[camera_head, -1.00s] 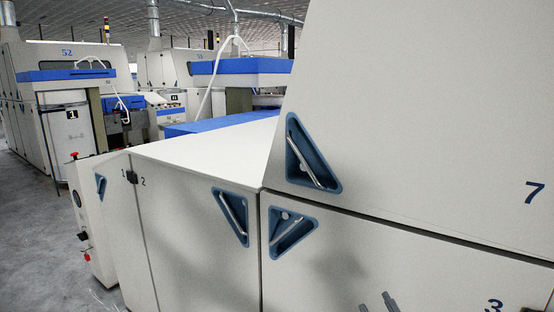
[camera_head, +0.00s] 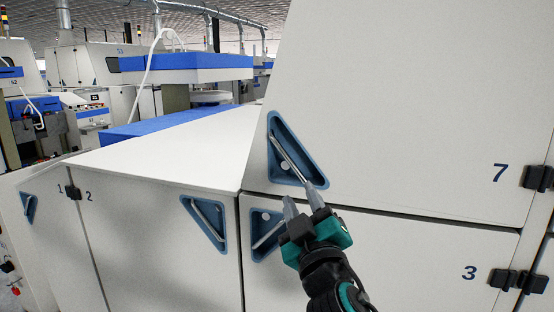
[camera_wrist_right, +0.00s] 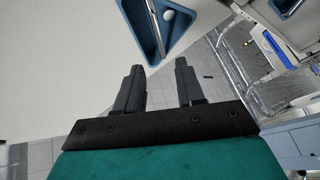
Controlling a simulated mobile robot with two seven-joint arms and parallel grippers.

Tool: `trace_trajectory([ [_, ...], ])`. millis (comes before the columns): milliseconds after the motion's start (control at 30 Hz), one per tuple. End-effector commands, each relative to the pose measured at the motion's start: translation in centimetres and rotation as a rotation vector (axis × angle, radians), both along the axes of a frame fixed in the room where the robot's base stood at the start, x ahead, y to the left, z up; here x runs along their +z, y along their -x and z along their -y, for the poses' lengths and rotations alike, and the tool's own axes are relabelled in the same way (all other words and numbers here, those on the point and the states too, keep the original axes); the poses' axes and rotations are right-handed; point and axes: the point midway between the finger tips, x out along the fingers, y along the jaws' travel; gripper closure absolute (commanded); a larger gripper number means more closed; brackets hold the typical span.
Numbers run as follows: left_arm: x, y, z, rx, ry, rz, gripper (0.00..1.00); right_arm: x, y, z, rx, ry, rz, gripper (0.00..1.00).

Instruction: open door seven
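Door seven (camera_head: 400,110) is the large pale upper panel marked 7, and it looks closed. Its metal bar handle (camera_head: 290,154) sits in a blue triangular recess (camera_head: 313,172) at the panel's lower left corner. My right gripper (camera_head: 303,203) points up at the lower end of this recess, its fingertips just below the handle and in front of the panel. In the right wrist view its two fingers (camera_wrist_right: 159,80) stand apart with nothing between them. A blue recess with a bar (camera_wrist_right: 152,25) lies beyond the fingertips there. My left gripper is not in view.
Door 3 (camera_head: 420,250) lies below, its recessed handle (camera_head: 268,235) partly behind my right gripper. Door 2 (camera_head: 150,235) with its handle (camera_head: 207,220) is to the left. Black hinges (camera_head: 537,178) sit at door seven's right edge. A flat white top (camera_head: 170,145) stretches left.

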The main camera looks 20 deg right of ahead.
Motion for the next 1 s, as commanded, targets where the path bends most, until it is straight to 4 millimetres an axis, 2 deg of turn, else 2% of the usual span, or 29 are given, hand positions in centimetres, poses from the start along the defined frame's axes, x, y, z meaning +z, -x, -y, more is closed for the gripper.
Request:
trace_trajectory([
  [167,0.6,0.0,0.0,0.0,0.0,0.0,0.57,0.9,-2.1,0.2,-0.002,0.003,0.001,0.62],
  [400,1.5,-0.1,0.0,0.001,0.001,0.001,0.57,2.4,-6.8,0.7,-0.002,0.003,0.001,0.62],
  [600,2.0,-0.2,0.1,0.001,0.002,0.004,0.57,3.3,-10.0,1.0,-0.001,0.002,0.0,0.62],
  [800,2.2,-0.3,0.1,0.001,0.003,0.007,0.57,3.7,-11.7,1.1,-0.001,0.0,-0.001,0.62],
  [1000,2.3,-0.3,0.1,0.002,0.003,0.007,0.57,3.7,-12.1,1.1,0.0,0.0,-0.001,0.62],
])
